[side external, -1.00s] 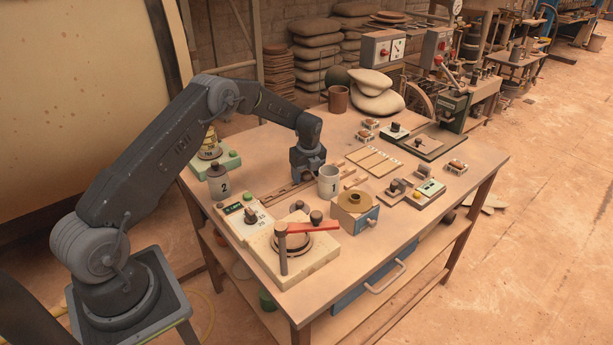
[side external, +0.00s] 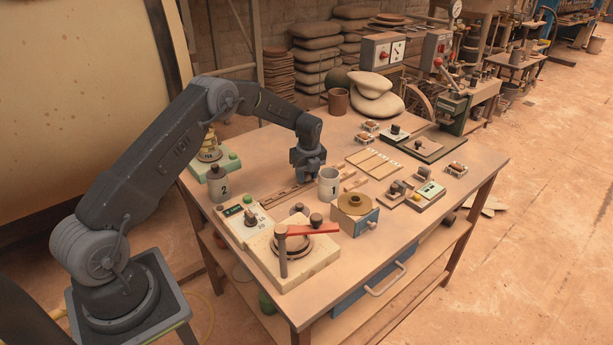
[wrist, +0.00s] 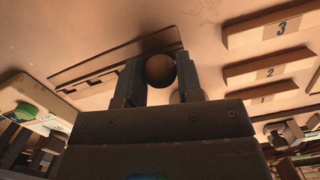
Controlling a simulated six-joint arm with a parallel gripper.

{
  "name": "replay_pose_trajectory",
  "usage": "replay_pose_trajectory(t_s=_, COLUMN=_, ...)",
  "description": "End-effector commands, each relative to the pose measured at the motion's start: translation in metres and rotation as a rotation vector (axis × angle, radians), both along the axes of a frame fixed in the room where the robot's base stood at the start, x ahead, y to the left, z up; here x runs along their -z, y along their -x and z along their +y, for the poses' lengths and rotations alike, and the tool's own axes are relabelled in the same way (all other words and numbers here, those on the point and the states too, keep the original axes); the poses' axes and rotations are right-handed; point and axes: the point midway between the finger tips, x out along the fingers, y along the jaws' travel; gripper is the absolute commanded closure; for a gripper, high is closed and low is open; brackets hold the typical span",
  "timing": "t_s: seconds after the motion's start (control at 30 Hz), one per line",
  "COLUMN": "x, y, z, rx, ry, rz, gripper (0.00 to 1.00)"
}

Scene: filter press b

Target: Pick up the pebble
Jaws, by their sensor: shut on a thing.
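The pebble (wrist: 160,70) is a round brown thing between the two fingers of my gripper (wrist: 160,78) in the wrist view. The fingers touch it on both sides, and my gripper is shut on it. The pebble cannot be made out in that view. Whether it touches the table is not clear.
A long wooden rail (side external: 285,196) lies beside my gripper. A box with a brass ring (side external: 355,212) and a plate with a red lever (side external: 300,248) stand in front.

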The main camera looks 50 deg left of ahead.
Motion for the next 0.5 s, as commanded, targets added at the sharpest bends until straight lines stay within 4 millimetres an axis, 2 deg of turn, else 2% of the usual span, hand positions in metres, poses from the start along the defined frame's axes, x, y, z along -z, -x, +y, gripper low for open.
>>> replay_pose_trajectory(t_s=0.23, x=-0.037, y=-0.001, z=0.0, rx=0.002, ry=0.0, rz=-0.005, gripper=0.9)
replay_pose_trajectory(t_s=0.5, x=-0.073, y=0.044, z=0.041, rx=-0.004, ry=0.0, rz=-0.001, gripper=0.9)
